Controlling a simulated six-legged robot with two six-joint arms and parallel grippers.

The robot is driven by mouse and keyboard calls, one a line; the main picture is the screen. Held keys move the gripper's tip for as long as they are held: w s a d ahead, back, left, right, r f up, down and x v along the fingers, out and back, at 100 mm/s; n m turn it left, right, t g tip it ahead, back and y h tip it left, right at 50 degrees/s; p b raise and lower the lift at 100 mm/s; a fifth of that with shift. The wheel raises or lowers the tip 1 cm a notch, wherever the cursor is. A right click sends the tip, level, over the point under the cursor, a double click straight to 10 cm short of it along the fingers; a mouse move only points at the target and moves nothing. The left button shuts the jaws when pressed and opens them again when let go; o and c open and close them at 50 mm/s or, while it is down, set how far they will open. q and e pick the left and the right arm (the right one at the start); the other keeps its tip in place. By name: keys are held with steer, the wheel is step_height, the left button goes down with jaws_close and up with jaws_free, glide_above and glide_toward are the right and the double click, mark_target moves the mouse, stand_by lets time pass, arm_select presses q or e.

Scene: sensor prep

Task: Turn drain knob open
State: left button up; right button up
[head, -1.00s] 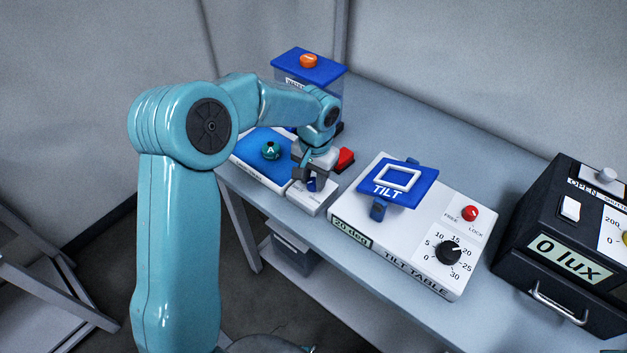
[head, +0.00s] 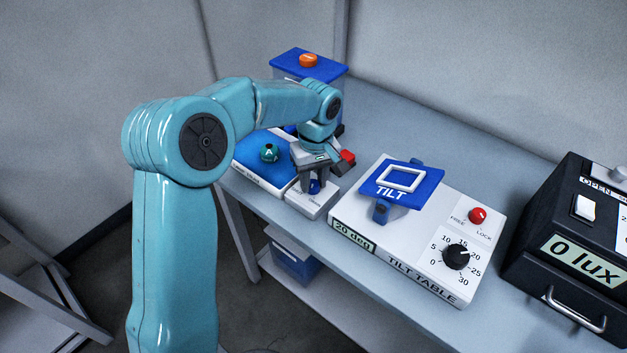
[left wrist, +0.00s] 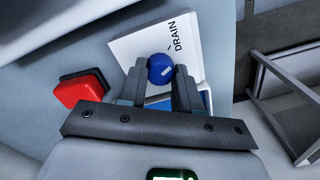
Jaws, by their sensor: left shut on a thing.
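The drain knob (left wrist: 161,69) is a round blue knob on a white block (left wrist: 192,35) marked DRAIN, seen in the left wrist view. My left gripper (left wrist: 160,78) is shut on the knob, with one finger on each side of it. In the head view my left gripper (head: 315,184) points down over the white block (head: 309,204) near the table's front edge, and a bit of the blue knob (head: 315,187) shows between the fingers. A short dark line shows on the block near the DRAIN word. My right gripper is not in view.
A red block (head: 347,158) stands close to the left gripper. A blue-lidded container (head: 325,70) stands behind. The tilt table (head: 400,235) and a black lux box (head: 550,250) stand right.

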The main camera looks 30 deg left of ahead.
mark_target(315, 181)
arm_select(q)
steer(key=shift+w+r+n+b, duration=0.1)
steer(key=shift+n+b, duration=0.2)
steer(key=shift+n, duration=1.4)
steer(key=o, duration=1.1)
steer(key=shift+c, duration=0.2)
step_height(315, 181, up, 16)
steer(key=p, duration=0.2)
steer(key=shift+w+r, duration=0.15)
steer(key=shift+w, duration=0.1)
